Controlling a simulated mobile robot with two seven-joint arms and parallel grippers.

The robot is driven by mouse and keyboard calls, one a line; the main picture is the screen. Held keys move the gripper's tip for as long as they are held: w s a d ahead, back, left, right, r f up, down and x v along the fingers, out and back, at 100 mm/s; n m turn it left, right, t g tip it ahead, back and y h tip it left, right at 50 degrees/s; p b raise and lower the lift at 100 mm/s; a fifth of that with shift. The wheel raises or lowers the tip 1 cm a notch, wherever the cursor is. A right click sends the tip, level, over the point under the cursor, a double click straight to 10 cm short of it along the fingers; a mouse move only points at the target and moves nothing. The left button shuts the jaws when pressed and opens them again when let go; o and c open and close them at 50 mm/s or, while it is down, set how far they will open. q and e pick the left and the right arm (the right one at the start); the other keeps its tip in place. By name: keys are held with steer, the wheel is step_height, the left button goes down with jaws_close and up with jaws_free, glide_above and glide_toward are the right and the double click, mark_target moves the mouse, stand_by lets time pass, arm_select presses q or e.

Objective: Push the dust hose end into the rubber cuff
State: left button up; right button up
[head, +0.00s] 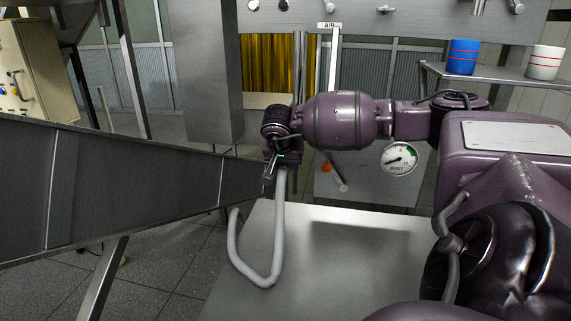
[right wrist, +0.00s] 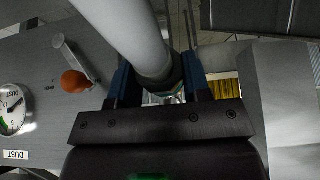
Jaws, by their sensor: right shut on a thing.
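The light grey dust hose (head: 278,225) hangs in a loop below my right gripper (head: 272,172) in the head view. In the right wrist view my right gripper (right wrist: 160,72) is shut on the hose (right wrist: 130,30), with one finger on each side. A dark band (right wrist: 168,78) is around the hose between the fingers; I cannot tell whether it is part of the hose end or the rubber cuff. I cannot clearly make out the cuff elsewhere. My left gripper is not in view.
The grey sloped duct (head: 130,185) fills the left, close to my right gripper. A grey panel behind carries a DUST gauge (head: 399,159) and a lever with an orange knob (head: 327,167). A bare metal tabletop (head: 320,260) lies below. Blue (head: 463,57) and white (head: 545,62) cups stand on a shelf.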

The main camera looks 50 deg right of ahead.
arm_select(q)
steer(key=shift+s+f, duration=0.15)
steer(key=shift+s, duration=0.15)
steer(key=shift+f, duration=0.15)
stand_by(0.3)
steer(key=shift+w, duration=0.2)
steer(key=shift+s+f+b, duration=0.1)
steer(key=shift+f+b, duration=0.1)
steer(key=shift+b, duration=0.15)
arm_select(e)
steer(key=shift+w+d, duration=0.15)
steer(key=shift+d, duration=0.05)
steer(key=o, duration=0.8)
steer(key=shift+c, duration=0.2)
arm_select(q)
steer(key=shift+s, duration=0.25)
arm_select(e)
steer(key=o, duration=0.3)
steer(key=shift+o, duration=0.2)
steer(key=shift+r, duration=0.1)
